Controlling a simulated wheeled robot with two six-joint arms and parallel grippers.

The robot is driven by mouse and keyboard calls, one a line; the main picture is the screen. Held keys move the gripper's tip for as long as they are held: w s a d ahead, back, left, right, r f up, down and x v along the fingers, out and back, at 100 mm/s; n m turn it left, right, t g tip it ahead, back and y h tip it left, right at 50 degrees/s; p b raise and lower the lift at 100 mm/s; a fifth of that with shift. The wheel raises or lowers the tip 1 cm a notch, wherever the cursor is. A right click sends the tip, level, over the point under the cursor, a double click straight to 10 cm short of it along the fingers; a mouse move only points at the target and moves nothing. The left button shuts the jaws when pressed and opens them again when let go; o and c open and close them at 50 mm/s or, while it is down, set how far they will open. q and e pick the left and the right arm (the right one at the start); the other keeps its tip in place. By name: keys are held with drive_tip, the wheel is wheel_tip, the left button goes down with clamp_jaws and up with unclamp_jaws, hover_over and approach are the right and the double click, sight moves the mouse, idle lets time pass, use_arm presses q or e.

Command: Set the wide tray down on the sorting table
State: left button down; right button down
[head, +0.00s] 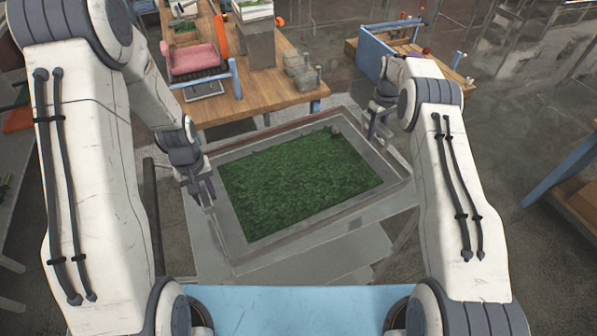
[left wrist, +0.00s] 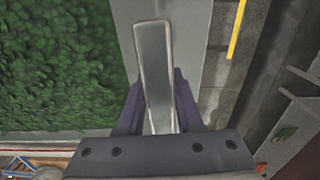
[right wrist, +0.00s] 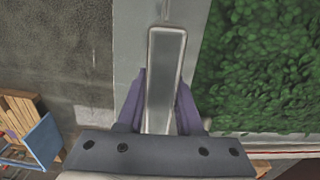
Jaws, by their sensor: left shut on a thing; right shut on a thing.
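The wide tray (head: 236,234) is a grey, shallow rectangular tray filled with green leafy material (head: 300,180). It hangs in front of me between my two arms, slightly turned in the head view. My left gripper (head: 208,197) is shut on the tray's left side; in the left wrist view its fingers flank a grey metal handle (left wrist: 155,70). My right gripper (head: 374,125) is shut on the tray's right side, around a similar handle (right wrist: 164,75). Which surface is the sorting table, I cannot tell for certain. Whether the tray touches anything below is hidden.
A wooden table (head: 290,88) with a pink-and-black device (head: 195,60), stacked blocks and a grey box stands beyond the tray. A blue-sided wooden stand (head: 378,55) is at the back right. A light grey surface (head: 335,258) shows below the tray.

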sight(379, 122)
idle(0.4)
use_arm(q)
drive_tip(key=shift+w+r, duration=0.15)
drive_tip(key=shift+r, duration=0.05)
use_arm(e)
drive_tip(key=shift+w+r, duration=0.2)
drive_tip(key=shift+r, duration=0.1)
